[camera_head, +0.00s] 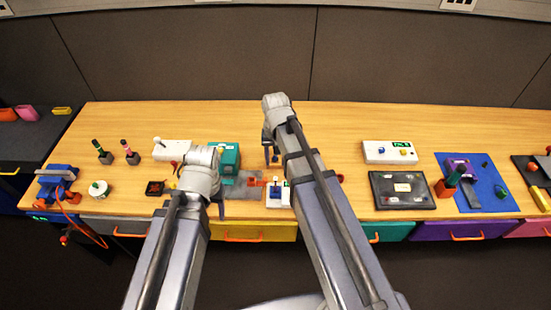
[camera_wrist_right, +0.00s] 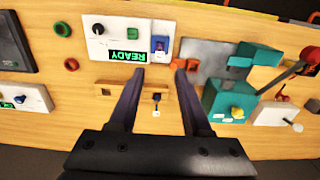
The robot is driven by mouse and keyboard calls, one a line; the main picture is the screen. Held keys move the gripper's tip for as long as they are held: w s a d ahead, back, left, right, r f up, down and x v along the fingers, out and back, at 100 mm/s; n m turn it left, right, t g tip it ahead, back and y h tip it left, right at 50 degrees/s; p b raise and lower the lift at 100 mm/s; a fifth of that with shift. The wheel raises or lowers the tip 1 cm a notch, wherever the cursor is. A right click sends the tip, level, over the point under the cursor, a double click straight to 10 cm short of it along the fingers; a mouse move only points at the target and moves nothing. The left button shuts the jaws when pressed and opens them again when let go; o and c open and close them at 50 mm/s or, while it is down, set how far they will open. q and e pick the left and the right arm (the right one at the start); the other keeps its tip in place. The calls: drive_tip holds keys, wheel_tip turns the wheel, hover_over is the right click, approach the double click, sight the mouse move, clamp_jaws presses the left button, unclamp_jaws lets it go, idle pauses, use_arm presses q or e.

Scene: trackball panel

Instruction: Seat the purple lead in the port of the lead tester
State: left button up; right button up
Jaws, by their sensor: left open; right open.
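The purple lead cannot be picked out for certain. A small dark plug with a white tag (camera_wrist_right: 156,101) hangs at a tan rack (camera_wrist_right: 118,89) in the right wrist view, its colour unclear. A white box with a lit READY display (camera_wrist_right: 104,42), possibly the lead tester, stands beyond the fingertips. It has a dark knob and a blue part (camera_wrist_right: 160,45) with a white lever at one end. My right gripper (camera_wrist_right: 159,70) is open and empty, its fingers either side of the plug in the picture. My left gripper (camera_head: 205,192) is low at centre left, its fingertips partly hidden by its arm.
A teal device (camera_head: 229,157) and a grey mat (camera_head: 245,194) lie between my arms. A white box with a green display (camera_head: 377,150), a dark tray (camera_head: 402,203) and a blue mat (camera_head: 490,195) stand to the right. The back of the wooden table is clear.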

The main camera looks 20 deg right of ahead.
use_arm(q)
drive_tip(key=shift+r, duration=0.4)
use_arm(e)
drive_tip(key=s+a+r+n+h, duration=0.1)
drive_tip(key=s+a+n, duration=0.6)
drive_tip(key=s+a, duration=0.3)
drive_tip(key=s, duration=0.4)
drive_tip(key=shift+a, duration=0.2)
use_arm(q)
wheel_tip(320, 180, down, 4)
drive_tip(key=b, duration=0.4)
drive_tip(key=shift+f, duration=0.2)
use_arm(e)
wheel_tip(320, 180, down, 4)
drive_tip(key=shift+f, duration=0.2)
use_arm(q)
drive_tip(key=shift+d, duration=0.1)
use_arm(e)
drive_tip(key=shift+d, duration=0.1)
